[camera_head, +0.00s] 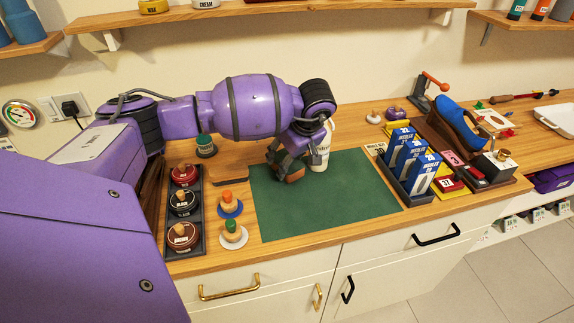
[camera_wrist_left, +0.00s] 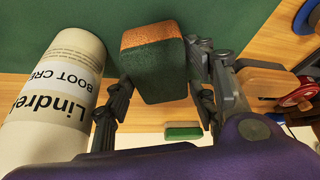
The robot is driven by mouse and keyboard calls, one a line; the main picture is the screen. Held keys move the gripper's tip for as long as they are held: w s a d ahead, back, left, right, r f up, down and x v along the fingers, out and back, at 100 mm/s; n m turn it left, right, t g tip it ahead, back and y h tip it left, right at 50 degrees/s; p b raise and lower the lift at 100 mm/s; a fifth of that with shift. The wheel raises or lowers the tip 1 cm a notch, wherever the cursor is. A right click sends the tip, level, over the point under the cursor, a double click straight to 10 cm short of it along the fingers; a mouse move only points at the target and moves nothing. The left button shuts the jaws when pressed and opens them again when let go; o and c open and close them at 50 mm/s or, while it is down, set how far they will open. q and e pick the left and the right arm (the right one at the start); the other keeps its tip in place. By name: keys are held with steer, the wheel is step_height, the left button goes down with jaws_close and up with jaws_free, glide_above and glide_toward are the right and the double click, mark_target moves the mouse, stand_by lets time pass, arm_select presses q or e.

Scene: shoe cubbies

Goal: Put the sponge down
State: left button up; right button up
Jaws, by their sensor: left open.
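The sponge (camera_wrist_left: 155,65), a dark green block with an orange-brown face, is between the fingers of my left gripper (camera_wrist_left: 160,80) in the left wrist view. The fingers are open on either side of it. In the head view the sponge (camera_head: 291,176) shows as a brown patch below my left gripper (camera_head: 288,160), over the back left part of the green mat (camera_head: 335,195). The fingers partly hide it, and I cannot tell whether its underside touches the mat. My right gripper is not in view.
A white boot cream bottle (camera_wrist_left: 62,90) stands close beside the left gripper. A wooden block (camera_head: 228,174) and a rack of round tins (camera_head: 184,205) are to the left. Blue boxes (camera_head: 408,155) stand right of the mat. The mat's front and right are clear.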

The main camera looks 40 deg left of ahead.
arm_select(q)
steer(key=shift+f, duration=0.1)
stand_by(0.3)
steer(key=c, duration=0.5)
steer(key=shift+o, duration=0.2)
